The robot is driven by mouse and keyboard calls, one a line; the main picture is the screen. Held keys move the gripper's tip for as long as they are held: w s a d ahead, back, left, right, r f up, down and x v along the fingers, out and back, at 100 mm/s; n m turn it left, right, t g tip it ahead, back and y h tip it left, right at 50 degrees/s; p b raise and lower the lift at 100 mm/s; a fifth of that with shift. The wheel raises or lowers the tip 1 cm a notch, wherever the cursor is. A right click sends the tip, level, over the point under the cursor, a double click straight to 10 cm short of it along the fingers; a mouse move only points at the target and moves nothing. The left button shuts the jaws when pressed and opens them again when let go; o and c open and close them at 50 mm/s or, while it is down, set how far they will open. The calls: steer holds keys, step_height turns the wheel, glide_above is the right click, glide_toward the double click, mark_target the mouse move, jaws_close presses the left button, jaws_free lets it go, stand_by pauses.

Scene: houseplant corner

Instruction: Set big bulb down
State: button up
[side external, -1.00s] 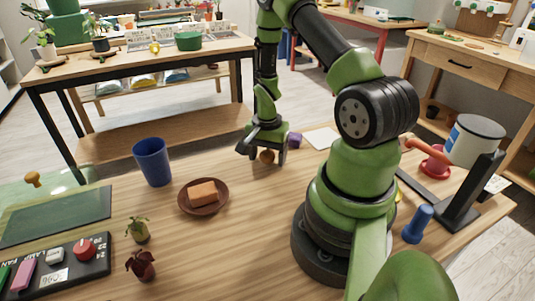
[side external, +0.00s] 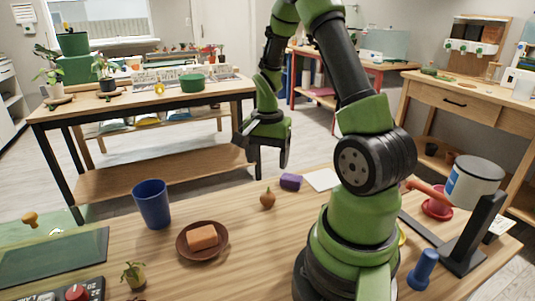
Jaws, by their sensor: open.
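The big bulb (side external: 267,200), small, brown-orange and round with a pointed top, sits upright on the wooden table (side external: 185,278). My gripper (side external: 268,164) is open and empty above and behind the bulb in the picture, clear of it. Nothing hides the bulb in the side external view.
Left of the bulb is a brown saucer (side external: 184,253) holding an orange block (side external: 202,237), with a blue cup (side external: 152,204) beyond. A purple block (side external: 291,181) and a white card (side external: 322,180) lie to its right. Bare tabletop lies in front of the bulb.

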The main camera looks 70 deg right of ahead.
steer(key=a+r+n+t, duration=0.5)
steer(key=a+r+n, duration=0.4)
steer(key=a+r, duration=0.6)
steer(key=s+a+r+n+t+y, duration=0.2)
steer(key=s+a+r+n, duration=0.2)
steer(key=s+a, duration=0.1)
steer(key=shift+s+a+n, duration=0.25)
steer(key=shift+s+n, duration=0.15)
steer(key=shift+s, duration=0.25)
steer(key=shift+r, duration=0.1)
